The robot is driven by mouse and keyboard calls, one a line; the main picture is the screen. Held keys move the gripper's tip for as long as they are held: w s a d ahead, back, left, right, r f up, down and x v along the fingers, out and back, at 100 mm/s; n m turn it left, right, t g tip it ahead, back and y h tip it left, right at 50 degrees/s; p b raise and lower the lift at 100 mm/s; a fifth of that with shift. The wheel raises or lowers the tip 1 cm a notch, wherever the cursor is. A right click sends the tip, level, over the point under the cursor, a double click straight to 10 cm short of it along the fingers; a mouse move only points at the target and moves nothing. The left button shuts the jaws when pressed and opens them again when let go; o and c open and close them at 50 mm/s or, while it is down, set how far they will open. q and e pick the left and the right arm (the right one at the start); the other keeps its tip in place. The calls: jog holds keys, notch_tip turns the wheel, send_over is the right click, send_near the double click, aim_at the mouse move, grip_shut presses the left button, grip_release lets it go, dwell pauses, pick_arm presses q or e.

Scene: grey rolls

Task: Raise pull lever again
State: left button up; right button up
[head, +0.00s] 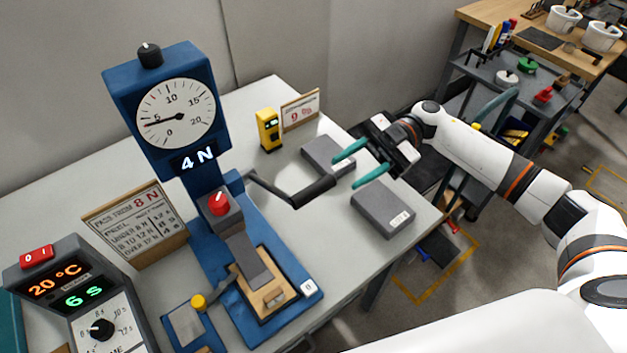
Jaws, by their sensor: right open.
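The pull lever (262,184) is a dark bent rod on the right side of the blue force tester (151,97). Its thick black grip (313,191) points right, low over the table. The tester's dial needle points left near 5, and its display reads 4 N. My right gripper (346,172) comes in from the right, its two teal fingers open and apart. My left gripper is not in view.
Two grey blocks lie near my right gripper, one behind (318,150) and one in front (384,212). A yellow device (268,131) and a small sign (300,109) stand behind. A control box (70,290) reads 20 °C and 6 S. The table's right edge is close.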

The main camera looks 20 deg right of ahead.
aim_at(298, 201)
jog(key=p+x, duration=0.2)
jog(key=x, duration=0.5)
jog(key=shift+s+a, duration=0.1)
jog(key=shift+a, duration=0.3)
jog(key=shift+s+a+p, duration=0.15)
jog(key=shift+a+p, duration=0.2)
jog(key=shift+a, duration=0.15)
grip_shut()
